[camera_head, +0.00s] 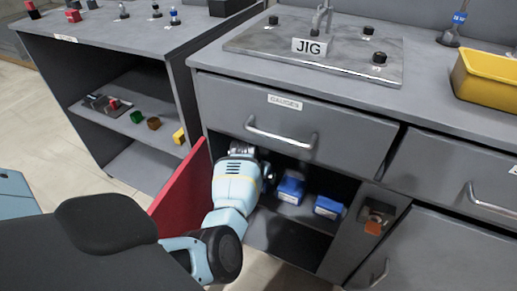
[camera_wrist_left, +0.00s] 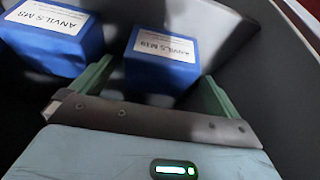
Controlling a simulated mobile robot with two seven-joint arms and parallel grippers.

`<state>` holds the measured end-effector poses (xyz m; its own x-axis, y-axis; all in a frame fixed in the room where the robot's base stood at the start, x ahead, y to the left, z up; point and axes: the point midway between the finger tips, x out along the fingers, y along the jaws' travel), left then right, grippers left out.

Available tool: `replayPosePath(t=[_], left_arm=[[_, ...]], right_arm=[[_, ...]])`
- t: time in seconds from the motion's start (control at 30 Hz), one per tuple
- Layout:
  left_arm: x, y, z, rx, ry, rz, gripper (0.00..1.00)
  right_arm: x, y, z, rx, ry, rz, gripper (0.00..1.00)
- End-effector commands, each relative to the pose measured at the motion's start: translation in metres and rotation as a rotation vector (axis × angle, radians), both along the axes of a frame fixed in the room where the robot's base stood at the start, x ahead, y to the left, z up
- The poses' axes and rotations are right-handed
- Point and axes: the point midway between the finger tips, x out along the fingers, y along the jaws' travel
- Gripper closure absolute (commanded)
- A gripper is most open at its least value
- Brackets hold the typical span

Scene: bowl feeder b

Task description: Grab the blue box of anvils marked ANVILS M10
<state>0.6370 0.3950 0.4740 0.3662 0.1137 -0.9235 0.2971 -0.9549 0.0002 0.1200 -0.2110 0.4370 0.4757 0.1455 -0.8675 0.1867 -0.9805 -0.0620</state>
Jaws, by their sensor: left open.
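In the left wrist view the blue box marked ANVILS M10 (camera_wrist_left: 160,62) lies between the two green fingers of my left gripper (camera_wrist_left: 157,72). The fingers are open, with no clear grip on the box. My left fingers are hidden there. My right gripper is not seen.
A red door (camera_head: 180,190) stands open left of my arm. The GAUGES drawer (camera_head: 290,122) is shut above the compartment. A dark wall (camera_wrist_left: 275,85) is close to the right finger. A latch with an orange part (camera_head: 374,220) is on the post at right.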

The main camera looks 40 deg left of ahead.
Motion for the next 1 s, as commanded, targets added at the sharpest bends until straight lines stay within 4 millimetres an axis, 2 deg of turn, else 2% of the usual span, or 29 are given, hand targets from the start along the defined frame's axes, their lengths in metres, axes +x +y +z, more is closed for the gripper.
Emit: replayPosePath(t=[0.07,0.1,0.2,0.57,1.0], left_arm=[[0.010,0.003,-0.006,0.000,0.002,-0.001,0.00],[0.010,0.004,-0.015,-0.001,0.006,-0.001,0.00],[0.015,0.005,-0.025,-0.001,0.004,0.000,0.00],[0.018,0.006,-0.028,0.000,0.000,0.000,0.00],[0.018,0.006,-0.028,0.000,0.001,0.000,0.56]], right_arm=[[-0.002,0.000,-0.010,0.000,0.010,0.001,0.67],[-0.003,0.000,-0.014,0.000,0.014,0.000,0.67],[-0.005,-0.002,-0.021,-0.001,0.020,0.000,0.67],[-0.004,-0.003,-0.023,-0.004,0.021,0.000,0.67],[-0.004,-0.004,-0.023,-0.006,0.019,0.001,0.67]])
